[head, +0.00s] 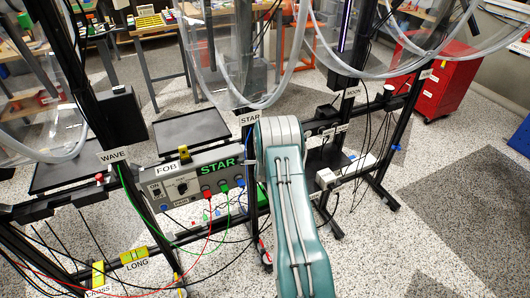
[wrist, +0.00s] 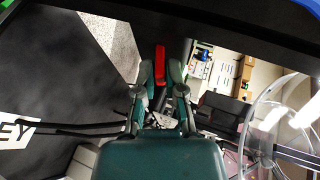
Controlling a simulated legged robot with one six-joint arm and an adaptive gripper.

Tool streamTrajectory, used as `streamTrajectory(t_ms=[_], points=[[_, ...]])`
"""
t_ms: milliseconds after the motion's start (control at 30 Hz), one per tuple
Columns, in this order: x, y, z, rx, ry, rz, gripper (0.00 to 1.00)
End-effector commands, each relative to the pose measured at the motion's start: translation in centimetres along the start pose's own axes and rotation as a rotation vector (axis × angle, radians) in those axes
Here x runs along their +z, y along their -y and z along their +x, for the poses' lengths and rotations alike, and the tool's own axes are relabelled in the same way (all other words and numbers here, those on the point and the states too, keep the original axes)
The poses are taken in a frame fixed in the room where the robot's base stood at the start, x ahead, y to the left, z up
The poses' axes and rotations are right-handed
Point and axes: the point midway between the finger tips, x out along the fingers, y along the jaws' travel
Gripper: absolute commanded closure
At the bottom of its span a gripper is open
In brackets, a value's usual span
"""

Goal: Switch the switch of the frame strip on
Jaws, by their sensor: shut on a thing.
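My gripper (wrist: 160,72) is in the wrist view, its two green fingers closed together on a small red piece (wrist: 159,63). The red piece stands upright in that picture between the fingertips, against a dark bar. I cannot tell whether it is the strip's switch, nor its on or off position. In the head view my green arm reaches away from me and hides my gripper. A white strip (head: 357,166) with dark spots lies low on the right-hand black frame, right of my arm; I cannot tell whether it is the frame strip.
A grey box labelled STAR (head: 190,179), with knob and cables, sits left of my arm. Black frames carry clear wheels (head: 270,50) and hanging cables. A red cabinet (head: 447,88) stands back right. Speckled floor (head: 390,235) is open at the right.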

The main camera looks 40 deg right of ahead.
Motion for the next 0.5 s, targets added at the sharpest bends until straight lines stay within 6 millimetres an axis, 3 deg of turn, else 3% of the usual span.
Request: streamTrajectory(t_ms=[467,500], points=[[0.29,-0.12,0.0,0.018,0.005,-0.008,1.0],[0.29,-0.12,0.0,0.018,0.005,-0.008,0.78]])
